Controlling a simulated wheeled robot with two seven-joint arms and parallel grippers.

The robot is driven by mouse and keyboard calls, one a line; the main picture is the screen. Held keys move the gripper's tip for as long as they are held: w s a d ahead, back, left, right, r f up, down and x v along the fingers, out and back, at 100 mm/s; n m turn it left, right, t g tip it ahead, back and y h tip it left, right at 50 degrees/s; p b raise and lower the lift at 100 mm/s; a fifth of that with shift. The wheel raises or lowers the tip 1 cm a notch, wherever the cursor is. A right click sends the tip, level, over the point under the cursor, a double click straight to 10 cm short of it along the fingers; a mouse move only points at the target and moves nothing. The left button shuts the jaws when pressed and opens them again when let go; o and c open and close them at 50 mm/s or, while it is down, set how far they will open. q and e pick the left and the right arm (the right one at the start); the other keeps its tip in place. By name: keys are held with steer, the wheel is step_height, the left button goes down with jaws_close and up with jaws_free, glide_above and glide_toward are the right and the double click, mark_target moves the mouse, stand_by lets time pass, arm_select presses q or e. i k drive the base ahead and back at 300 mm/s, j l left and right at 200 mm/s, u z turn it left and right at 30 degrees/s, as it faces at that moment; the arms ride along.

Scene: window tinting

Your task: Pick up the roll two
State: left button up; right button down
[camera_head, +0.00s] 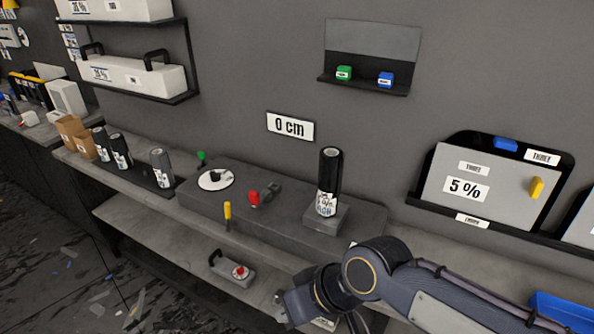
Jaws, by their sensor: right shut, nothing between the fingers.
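Three dark film rolls with white labels stand upright on the left of the counter: one at the left (101,143), one in the middle (120,150) and a greyer one at the right (161,168). Another black roll (329,172) stands upright on a grey block (325,218) on the raised dark platform. The labels are too small to tell which is roll two. My right gripper (281,310) is low at the bottom centre, in front of the counter, below and apart from the roll on the block. It looks shut and empty. My left gripper is not in view.
The platform (365,222) also bears a white disc (215,180), a red-topped item (254,197) and a yellow-handled tool (227,212). A grey device with a red knob (240,272) sits on the lower shelf. A "5 %" panel (500,190) hangs at the right.

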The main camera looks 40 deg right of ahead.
mark_target(332, 163)
steer(key=z, duration=1.65)
